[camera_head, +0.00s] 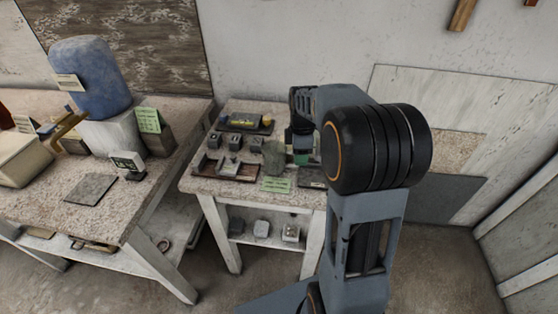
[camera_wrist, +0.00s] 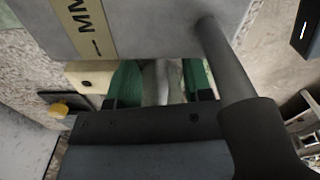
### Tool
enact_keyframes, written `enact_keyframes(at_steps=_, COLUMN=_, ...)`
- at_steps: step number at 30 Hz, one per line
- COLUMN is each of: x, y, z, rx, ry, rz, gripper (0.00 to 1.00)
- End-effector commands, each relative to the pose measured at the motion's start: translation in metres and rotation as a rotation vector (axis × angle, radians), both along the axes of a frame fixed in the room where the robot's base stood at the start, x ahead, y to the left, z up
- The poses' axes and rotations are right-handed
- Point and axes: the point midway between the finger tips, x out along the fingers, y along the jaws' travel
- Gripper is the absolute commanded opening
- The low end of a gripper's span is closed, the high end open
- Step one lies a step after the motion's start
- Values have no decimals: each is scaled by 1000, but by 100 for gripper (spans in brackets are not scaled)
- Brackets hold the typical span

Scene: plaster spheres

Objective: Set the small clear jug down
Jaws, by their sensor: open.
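My gripper (camera_head: 301,158) is low over the small back table in the head view, with a green finger showing. In the wrist view its two green fingers (camera_wrist: 160,100) stand apart. A pale, glassy thing, which looks like the small clear jug (camera_wrist: 161,76), shows between them; much of it is hidden by the gripper body. I cannot tell whether a finger touches it. In the head view a grey-green, see-through-looking vessel (camera_head: 275,158) stands upright on the table just left of my gripper; I cannot tell whether it is the same thing.
The small table (camera_head: 207,185) also bears a dark tray with yellow things (camera_head: 243,122), several small dark blocks (camera_head: 235,141), a brown rack (camera_head: 225,171) and a green card (camera_head: 276,185). A larger bench on the left holds a blue container (camera_head: 90,78).

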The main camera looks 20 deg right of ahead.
Motion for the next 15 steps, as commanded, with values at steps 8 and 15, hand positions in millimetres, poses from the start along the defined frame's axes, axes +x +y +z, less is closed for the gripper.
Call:
enact_keyframes(at_steps=8, x=0, y=0, z=-22, rx=0, ry=0, rz=0, gripper=46)
enact_keyframes(at_steps=15, x=0, y=0, z=-22, rx=0, ry=0, rz=0, gripper=43)
